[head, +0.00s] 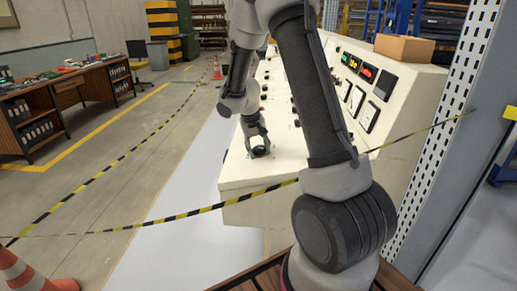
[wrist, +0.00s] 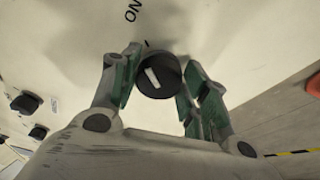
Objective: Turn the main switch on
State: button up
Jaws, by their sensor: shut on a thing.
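The main switch (wrist: 167,78) is a round black knob with a white pointer bar. It sits on the cream console top (head: 232,172). In the wrist view its bar tilts, upper end to the left. Black "ON" lettering (wrist: 133,11) and a short dark tick are printed above the knob. My gripper (wrist: 160,70) has its green-padded fingers on both sides of the knob and is shut on it. In the head view my gripper (head: 257,143) reaches down to the near left part of the console, and its fingers partly hide the knob.
More black knobs (wrist: 25,103) sit on the panel to the left in the wrist view. The console's sloped face has lit displays (head: 354,63) and a cardboard box (head: 404,48) on top. Striped barrier tape (head: 160,222) crosses in front. A desk (head: 70,95) stands at left.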

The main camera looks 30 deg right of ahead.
jog(key=o, duration=1)
jog(key=shift+r, duration=0.1)
jog(key=v, duration=1.2)
